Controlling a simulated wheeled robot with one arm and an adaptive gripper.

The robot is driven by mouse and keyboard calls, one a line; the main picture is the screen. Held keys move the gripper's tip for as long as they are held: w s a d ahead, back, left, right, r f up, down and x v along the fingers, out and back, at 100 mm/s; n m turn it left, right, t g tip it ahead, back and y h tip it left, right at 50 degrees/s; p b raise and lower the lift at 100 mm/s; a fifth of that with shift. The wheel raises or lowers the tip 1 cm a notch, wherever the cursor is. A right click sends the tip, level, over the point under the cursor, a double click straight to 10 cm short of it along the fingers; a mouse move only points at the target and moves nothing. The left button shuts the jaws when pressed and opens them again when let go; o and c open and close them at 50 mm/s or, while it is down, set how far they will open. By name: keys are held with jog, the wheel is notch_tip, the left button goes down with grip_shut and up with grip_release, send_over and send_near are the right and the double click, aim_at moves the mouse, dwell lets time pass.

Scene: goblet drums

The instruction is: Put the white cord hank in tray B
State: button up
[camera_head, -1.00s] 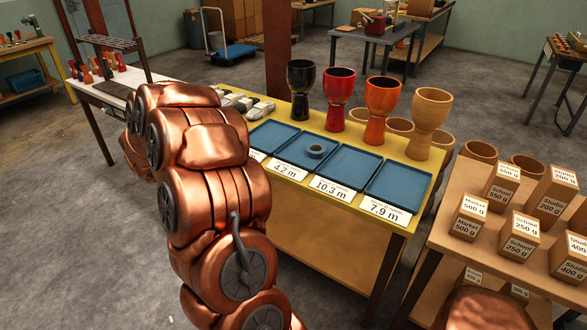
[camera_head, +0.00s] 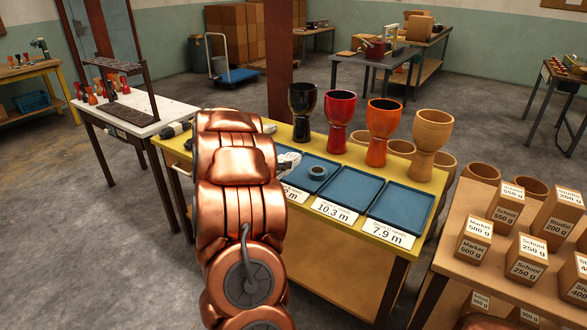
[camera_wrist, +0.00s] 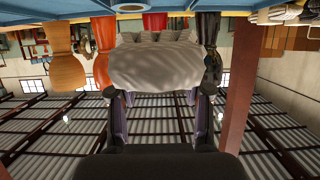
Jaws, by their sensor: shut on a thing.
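The white cord hank (camera_wrist: 157,65) fills the space between the fingers of my gripper (camera_wrist: 156,97) in the wrist view, which looks upside down. My gripper is shut on it. In the head view the white cord hank (camera_head: 288,160) shows just right of my arm, over or near the left trays; its exact height cannot be told. My arm hides the gripper there. Blue trays stand in a row on the yellow table (camera_head: 408,245). One tray (camera_head: 334,174) holds a blue ring; the two trays to its right (camera_head: 350,192) (camera_head: 402,207) are empty. No tray letter is legible.
Goblet drums in black (camera_head: 302,108), red (camera_head: 340,118), orange (camera_head: 383,128) and tan (camera_head: 430,140) stand along the table's back edge. Cards reading 10.3 m and 7.9 m front the right trays. Labelled boxes (camera_head: 473,240) stand on the right table.

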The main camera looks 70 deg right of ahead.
aim_at(296, 166)
jog(key=s+d, duration=0.2)
jog(key=d, duration=0.1)
jog(key=s+d, duration=0.1)
jog(key=d, duration=0.1)
jog(key=shift+f, duration=1.95)
jog(key=shift+f+b, duration=0.3)
jog(key=shift+f, duration=0.35)
jog(key=o, duration=1.2)
jog(key=shift+c, duration=0.2)
jog(key=shift+r, duration=0.15)
jog(key=shift+w+a+r, duration=0.1)
jog(key=shift+r, duration=0.5)
jog(key=v, duration=1.1)
jog(key=shift+a+r, duration=0.1)
jog(key=shift+a, duration=0.3)
